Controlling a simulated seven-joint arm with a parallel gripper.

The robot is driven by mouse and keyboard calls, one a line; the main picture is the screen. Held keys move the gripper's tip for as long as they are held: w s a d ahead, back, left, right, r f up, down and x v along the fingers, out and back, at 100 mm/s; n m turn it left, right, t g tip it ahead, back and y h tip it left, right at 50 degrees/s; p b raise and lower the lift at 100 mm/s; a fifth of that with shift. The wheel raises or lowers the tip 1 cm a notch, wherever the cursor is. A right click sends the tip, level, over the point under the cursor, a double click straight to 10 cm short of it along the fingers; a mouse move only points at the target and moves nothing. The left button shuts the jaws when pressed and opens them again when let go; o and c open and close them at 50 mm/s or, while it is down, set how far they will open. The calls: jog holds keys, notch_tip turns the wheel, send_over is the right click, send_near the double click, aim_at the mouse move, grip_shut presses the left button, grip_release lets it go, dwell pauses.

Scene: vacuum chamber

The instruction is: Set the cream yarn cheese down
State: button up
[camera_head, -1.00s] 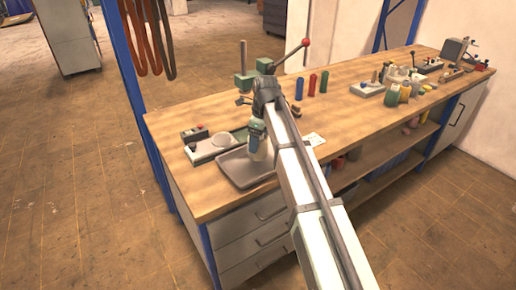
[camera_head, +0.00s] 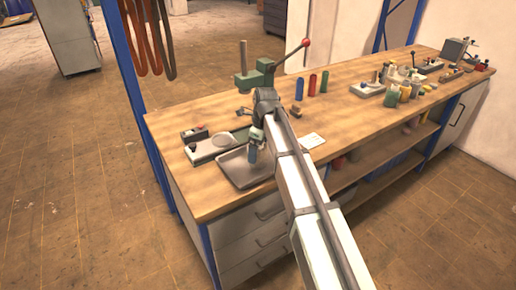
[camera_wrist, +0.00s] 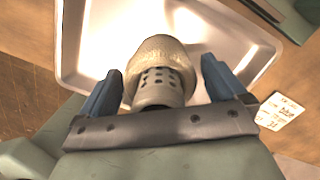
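The cream yarn cheese (camera_wrist: 148,57) shows in the wrist view between my fingers. A grey perforated tube end (camera_wrist: 160,90) points back towards my palm. My gripper (camera_wrist: 160,68) has two blue fingers, one on each side of the cheese, with a narrow strip of tray visible between the right finger and the yarn. The grey metal tray (camera_wrist: 72,45) lies behind the cheese. In the head view my gripper (camera_head: 252,156) is low over the tray (camera_head: 238,178). The cheese is hidden there, and I cannot see whether it touches the tray bottom.
A white card (camera_wrist: 278,111) lies right of the tray. Blue, red and green cylinders (camera_head: 312,85) stand beyond. The bench's front-left corner is clear.

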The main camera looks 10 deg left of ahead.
notch_tip(320, 180, up, 12)
jog(key=d, duration=0.1)
jog(key=shift+s+d, duration=0.15)
jog(key=shift+d, duration=0.1)
dwell(0.5)
jog(key=shift+r, duration=0.1)
